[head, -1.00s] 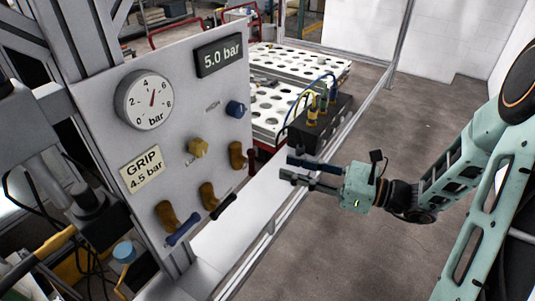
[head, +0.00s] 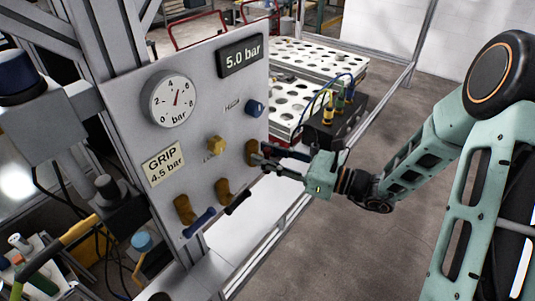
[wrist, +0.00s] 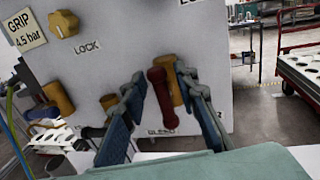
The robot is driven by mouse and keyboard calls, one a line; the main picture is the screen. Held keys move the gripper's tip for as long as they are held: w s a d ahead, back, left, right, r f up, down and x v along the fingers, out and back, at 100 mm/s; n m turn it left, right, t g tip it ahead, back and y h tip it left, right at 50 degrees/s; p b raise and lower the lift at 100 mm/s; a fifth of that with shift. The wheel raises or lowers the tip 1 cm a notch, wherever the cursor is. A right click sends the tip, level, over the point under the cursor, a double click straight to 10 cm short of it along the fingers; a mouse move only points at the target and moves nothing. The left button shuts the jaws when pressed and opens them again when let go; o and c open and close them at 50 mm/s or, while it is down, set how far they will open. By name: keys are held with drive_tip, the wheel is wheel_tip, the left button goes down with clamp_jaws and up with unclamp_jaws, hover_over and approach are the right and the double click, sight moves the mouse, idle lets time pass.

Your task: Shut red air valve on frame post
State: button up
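The red valve handle (wrist: 162,103) hangs down, close to upright, in front of its brass body in the wrist view. It is mounted low on a pale panel, above a "BLEED" label. My gripper (wrist: 160,84) is open, one blue-padded finger to each side of the red handle, with gaps visible on both sides. Contact with the panel cannot be told. In the head view, my gripper (head: 265,157) is at the panel's right edge, by the brass valve body (head: 252,151). The red handle is not clearly visible there.
Left of it are a black-handled valve (head: 238,202) and a blue-handled valve (head: 199,221). Above are a yellow knob (head: 216,145), a blue knob (head: 254,108), a gauge (head: 169,98) and a 5.0 bar display (head: 242,57).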

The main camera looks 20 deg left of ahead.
drive_tip(key=shift+c, duration=0.6)
clamp_jaws()
drive_tip(key=m+p, duration=0.1)
drive_tip(key=m, duration=0.1)
drive_tip(key=m+p, duration=0.1)
drive_tip(key=w+m+y+p, duration=0.1)
drive_tip(key=m, duration=0.1)
drive_tip(key=shift+d+m+t, duration=0.25)
drive_tip(key=shift+m+t, duration=0.05)
drive_tip(key=shift+t, duration=0.1)
drive_tip(key=m+t, duration=0.1)
drive_tip(key=m, duration=0.4)
drive_tip(key=f+m+t, duration=0.1)
drive_tip(key=m, duration=0.3)
drive_tip(key=f+m+t, duration=0.1)
drive_tip(key=m, duration=0.4)
drive_tip(key=shift+w+d+m, duration=0.15)
drive_tip(key=shift+w+m, duration=0.15)
drive_tip(key=shift+w, duration=0.1)
drive_tip(key=shift+f+t, duration=0.1)
drive_tip(key=shift+t, duration=0.2)
